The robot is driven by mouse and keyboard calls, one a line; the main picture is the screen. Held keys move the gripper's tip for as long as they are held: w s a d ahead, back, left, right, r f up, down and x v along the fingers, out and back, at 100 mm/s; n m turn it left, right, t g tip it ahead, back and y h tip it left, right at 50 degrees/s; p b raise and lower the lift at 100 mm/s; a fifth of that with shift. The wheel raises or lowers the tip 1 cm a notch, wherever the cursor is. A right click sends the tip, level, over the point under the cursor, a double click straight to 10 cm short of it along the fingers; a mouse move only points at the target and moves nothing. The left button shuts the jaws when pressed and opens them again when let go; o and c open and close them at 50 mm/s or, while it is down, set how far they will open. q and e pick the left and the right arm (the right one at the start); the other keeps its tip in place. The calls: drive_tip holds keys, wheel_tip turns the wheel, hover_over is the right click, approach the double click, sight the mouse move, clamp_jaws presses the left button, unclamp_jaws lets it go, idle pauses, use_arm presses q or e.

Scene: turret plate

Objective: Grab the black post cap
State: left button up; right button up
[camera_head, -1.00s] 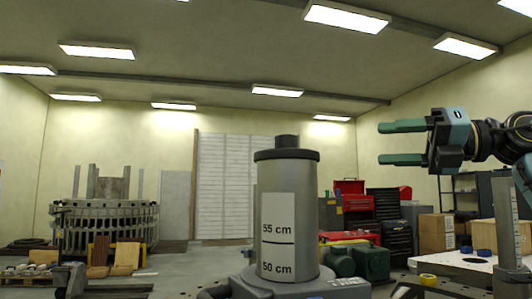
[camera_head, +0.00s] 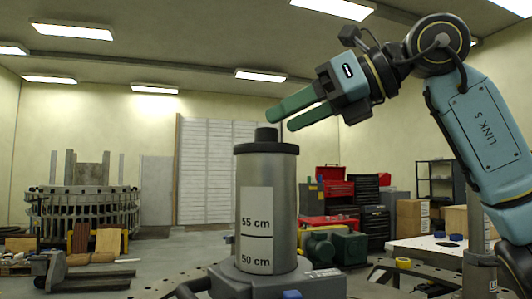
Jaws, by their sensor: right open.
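The black post cap (camera_head: 266,148), a flat disc with a short knob on top, sits on the upright grey post (camera_head: 284,210), which bears a white label reading 55 cm and 50 cm. My right gripper (camera_head: 281,119) reaches in from the upper right with its green fingers pointing down and left. Its fingers are apart and empty. In the picture the fingertips are just above and right of the knob; I cannot tell how far they are from it in depth. My left gripper is not in view.
The post stands on a dark grey base (camera_head: 277,284). A white-topped table (camera_head: 425,248) with a yellow roll (camera_head: 403,263) is at right. Red and black tool chests (camera_head: 374,222) and cardboard boxes (camera_head: 411,221) stand behind. A pallet jack (camera_head: 48,272) is at left.

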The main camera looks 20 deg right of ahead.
sight(270, 129)
drive_tip(key=x, duration=0.5)
drive_tip(key=shift+w+a+f, duration=0.1)
drive_tip(key=shift+w+a, duration=0.05)
drive_tip(key=shift+c, duration=1.3)
drive_tip(key=c, duration=0.9)
